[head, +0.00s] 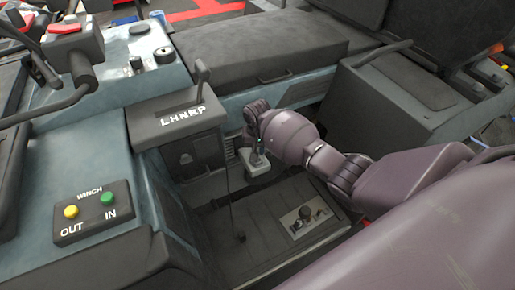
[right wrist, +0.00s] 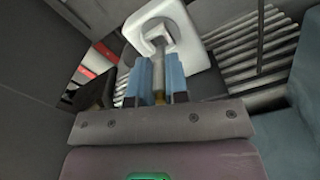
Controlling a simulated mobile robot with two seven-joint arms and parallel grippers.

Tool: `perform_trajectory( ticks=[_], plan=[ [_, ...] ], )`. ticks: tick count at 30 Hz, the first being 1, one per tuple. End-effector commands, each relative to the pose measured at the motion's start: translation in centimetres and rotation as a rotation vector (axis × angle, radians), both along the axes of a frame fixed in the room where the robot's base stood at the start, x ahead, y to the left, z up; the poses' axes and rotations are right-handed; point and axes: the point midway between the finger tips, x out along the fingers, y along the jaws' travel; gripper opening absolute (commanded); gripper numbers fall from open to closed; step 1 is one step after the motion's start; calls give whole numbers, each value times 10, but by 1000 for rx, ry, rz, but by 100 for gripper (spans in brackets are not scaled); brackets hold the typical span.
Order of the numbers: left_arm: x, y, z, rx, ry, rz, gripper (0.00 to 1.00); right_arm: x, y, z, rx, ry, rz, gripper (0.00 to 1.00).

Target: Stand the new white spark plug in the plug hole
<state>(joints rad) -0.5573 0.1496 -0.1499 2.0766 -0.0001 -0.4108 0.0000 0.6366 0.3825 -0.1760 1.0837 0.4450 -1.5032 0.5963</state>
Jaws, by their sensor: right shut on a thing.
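My right gripper (head: 257,153) reaches in from the right, low in the recess beside the gear selector. In the right wrist view its two blue fingers (right wrist: 159,80) are shut on a slim, greyish spark plug (right wrist: 158,68) with a brassy near end. The plug's far end meets the opening of a pale, rounded block (right wrist: 190,40); I cannot tell how deep it sits or whether it touches. That block also shows in the head view (head: 260,167), just under the fingers. The plug hole itself is hidden. My left gripper is not in view.
The gear selector box (head: 178,125), marked LHNRP, stands close left of my gripper. A winch button box (head: 90,213) is at lower left. A small plate with a black knob (head: 305,213) lies on the floor. Ribbed fins (right wrist: 250,45) flank the block.

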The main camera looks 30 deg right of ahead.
Motion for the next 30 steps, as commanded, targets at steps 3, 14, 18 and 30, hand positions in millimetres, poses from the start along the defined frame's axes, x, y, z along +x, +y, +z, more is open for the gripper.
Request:
perform_trajectory(
  ticks=[3,14,18,30],
  plan=[
    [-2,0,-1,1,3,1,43,0,0,0,0,0,0,0],
    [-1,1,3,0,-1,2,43,-1,1,1,1,0,0,0],
    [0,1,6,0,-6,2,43,-2,1,1,1,0,0,0],
    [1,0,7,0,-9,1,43,-3,1,-1,0,1,0,0]
  ],
)
